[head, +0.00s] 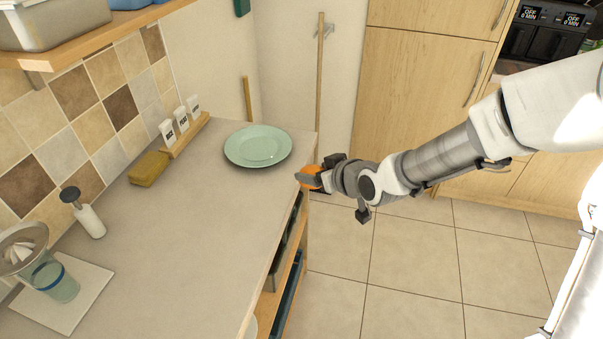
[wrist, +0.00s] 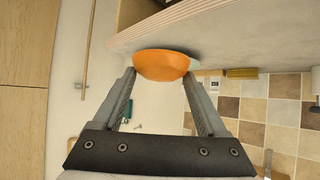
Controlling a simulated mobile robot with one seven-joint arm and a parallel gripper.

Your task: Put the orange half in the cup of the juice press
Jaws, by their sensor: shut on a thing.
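My gripper (head: 305,178) is shut on the orange half (head: 314,169), beside the far right corner of the counter in the head view. In the wrist view the orange half (wrist: 160,65) sits between the two fingertips, its rounded side showing. In the head view the gripper covers part of it. The juice press (head: 22,250) stands at the lower left, with a ribbed cone in its top and a clear blue-banded container (head: 55,282) below. It is far from my gripper and partly cut off by the frame edge.
A pale green plate (head: 258,146) lies on the counter (head: 190,230) near my gripper. A yellow sponge (head: 149,169), a soap bottle (head: 90,220) and a rack of small jars (head: 183,128) line the tiled wall. The middle of the counter is clear.

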